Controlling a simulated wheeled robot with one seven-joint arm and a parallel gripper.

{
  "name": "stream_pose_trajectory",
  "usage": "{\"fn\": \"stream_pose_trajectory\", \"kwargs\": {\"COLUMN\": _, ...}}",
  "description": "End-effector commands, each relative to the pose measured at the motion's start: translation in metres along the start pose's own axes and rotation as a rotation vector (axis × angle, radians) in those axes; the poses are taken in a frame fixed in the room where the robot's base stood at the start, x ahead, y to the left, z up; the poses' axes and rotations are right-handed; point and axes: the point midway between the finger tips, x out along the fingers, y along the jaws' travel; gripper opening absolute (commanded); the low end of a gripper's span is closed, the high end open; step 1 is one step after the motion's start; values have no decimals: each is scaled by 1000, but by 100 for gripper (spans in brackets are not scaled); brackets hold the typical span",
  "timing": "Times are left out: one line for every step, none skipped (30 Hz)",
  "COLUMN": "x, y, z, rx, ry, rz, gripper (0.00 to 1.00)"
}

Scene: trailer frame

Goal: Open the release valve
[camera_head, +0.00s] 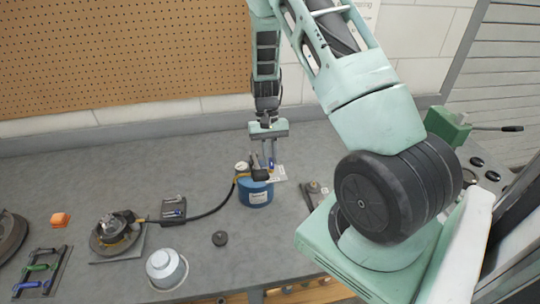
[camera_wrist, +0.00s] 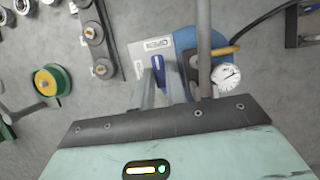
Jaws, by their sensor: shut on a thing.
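The release valve shows as a small blue lever (camera_wrist: 158,73) beside a white label plate (camera_wrist: 138,58) that reads "OPEN" in the wrist view. The plate also shows in the head view (camera_head: 279,173), on the right of a blue canister (camera_head: 257,194). The canister's blue top (camera_wrist: 185,40) is partly hidden by a grey post. My gripper (camera_head: 269,162) reaches down over the canister from above. In the wrist view its two fingers (camera_wrist: 160,86) stand on either side of the blue lever and are shut on it. The lever's lower part is hard to make out.
A white gauge (camera_wrist: 227,76) and a yellow fitting sit close to the fingers. A black hose (camera_head: 208,212) runs left from the canister to a round device (camera_head: 118,230). The bench behind is clear.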

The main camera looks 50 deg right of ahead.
Motion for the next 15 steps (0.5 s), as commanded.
{"fn": "stream_pose_trajectory", "kwargs": {"x": -1, "y": 0, "z": -1, "rx": 2, "ry": 4, "rz": -1, "gripper": 0}}
{"fn": "stream_pose_trajectory", "kwargs": {"x": -1, "y": 0, "z": -1, "rx": 2, "ry": 4, "rz": -2, "gripper": 0}}
{"fn": "stream_pose_trajectory", "kwargs": {"x": -1, "y": 0, "z": -1, "rx": 2, "ry": 4, "rz": -2, "gripper": 0}}
{"fn": "stream_pose_trajectory", "kwargs": {"x": -1, "y": 0, "z": -1, "rx": 2, "ry": 4, "rz": -2, "gripper": 0}}
{"fn": "stream_pose_trajectory", "kwargs": {"x": -1, "y": 0, "z": -1, "rx": 2, "ry": 4, "rz": -2, "gripper": 0}}
{"fn": "stream_pose_trajectory", "kwargs": {"x": -1, "y": 0, "z": -1, "rx": 2, "ry": 4, "rz": -1, "gripper": 0}}
{"fn": "stream_pose_trajectory", "kwargs": {"x": -1, "y": 0, "z": -1, "rx": 2, "ry": 4, "rz": -1, "gripper": 0}}
{"fn": "stream_pose_trajectory", "kwargs": {"x": -1, "y": 0, "z": -1, "rx": 2, "ry": 4, "rz": -1, "gripper": 0}}
{"fn": "stream_pose_trajectory", "kwargs": {"x": -1, "y": 0, "z": -1, "rx": 2, "ry": 4, "rz": -1, "gripper": 0}}
{"fn": "stream_pose_trajectory", "kwargs": {"x": -1, "y": 0, "z": -1, "rx": 2, "ry": 4, "rz": -1, "gripper": 0}}
{"fn": "stream_pose_trajectory", "kwargs": {"x": -1, "y": 0, "z": -1, "rx": 2, "ry": 4, "rz": -1, "gripper": 19}}
{"fn": "stream_pose_trajectory", "kwargs": {"x": -1, "y": 0, "z": -1, "rx": 2, "ry": 4, "rz": -1, "gripper": 30}}
{"fn": "stream_pose_trajectory", "kwargs": {"x": -1, "y": 0, "z": -1, "rx": 1, "ry": 4, "rz": -1, "gripper": 35}}
{"fn": "stream_pose_trajectory", "kwargs": {"x": -1, "y": 0, "z": -1, "rx": 1, "ry": 3, "rz": -1, "gripper": 35}}
{"fn": "stream_pose_trajectory", "kwargs": {"x": -1, "y": 0, "z": -1, "rx": 1, "ry": 3, "rz": -1, "gripper": 35}}
